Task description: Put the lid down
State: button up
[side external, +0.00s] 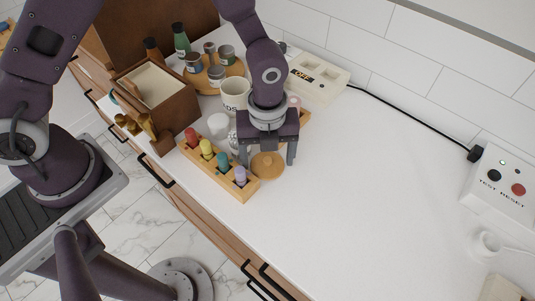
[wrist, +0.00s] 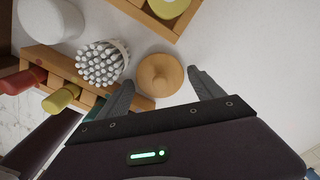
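The lid is a round, light-wood disc with a small knob (side external: 267,166). It appears to lie flat on the white counter, just right of a wooden rack with coloured pegs. My gripper (side external: 268,158) is right over it, fingers pointing down and spread wide. In the wrist view the lid (wrist: 160,75) shows whole, between and beyond the open fingertips (wrist: 161,80).
The peg rack (side external: 213,166) and a white-bristled brush (wrist: 102,63) stand close on the left. A mug (side external: 234,93), a wooden box (side external: 157,95) and jars on a round tray (side external: 209,82) are behind. The counter to the right (side external: 380,180) is clear up to a button box (side external: 502,188).

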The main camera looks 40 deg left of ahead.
aim_at(267, 159)
jog(key=s+a+r+n+t, duration=0.1)
jog(key=a+r+n, duration=0.25)
jog(key=r, duration=0.65)
jog(key=s+a+r+n+t, duration=0.1)
jog(key=a+r+n, duration=0.25)
jog(key=r, duration=0.65)
jog(key=s+a+r+n+t, duration=0.1)
jog(key=s+a+r+n, duration=0.2)
jog(key=s+n, duration=0.4)
jog(key=s+a+r+n+t, duration=0.2)
jog(key=s+a+n, duration=0.3)
jog(key=n, duration=0.8)
jog(key=shift+s+a+r+t, duration=0.2)
jog(key=shift+s+r+t, duration=0.1)
jog(key=shift+s+r, duration=0.65)
